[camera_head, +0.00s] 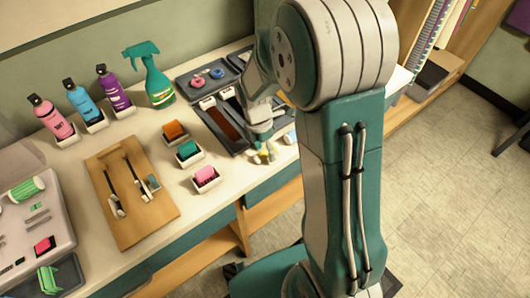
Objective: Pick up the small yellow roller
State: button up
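A small yellow thing (262,157), likely the yellow roller, shows at the front right edge of the counter. It is tiny here and partly covered. My gripper (265,149) points down right at it, with the fingers close to or around it. I cannot tell whether the fingers touch it, or whether they are open or shut. A pale holder seems to lie under the yellow thing, but its shape is unclear.
Orange (174,130), green (187,149) and pink (205,175) rollers sit in white holders to the left. A dark tray (218,131) lies behind them. Bottles (85,103) and a green spray bottle (152,78) stand at the back. A wooden board (130,190) lies left.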

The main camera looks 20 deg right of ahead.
jog(key=shift+d, duration=0.3)
jog(key=c, duration=0.9)
jog(key=shift+o, duration=0.2)
jog(key=shift+a, duration=0.1)
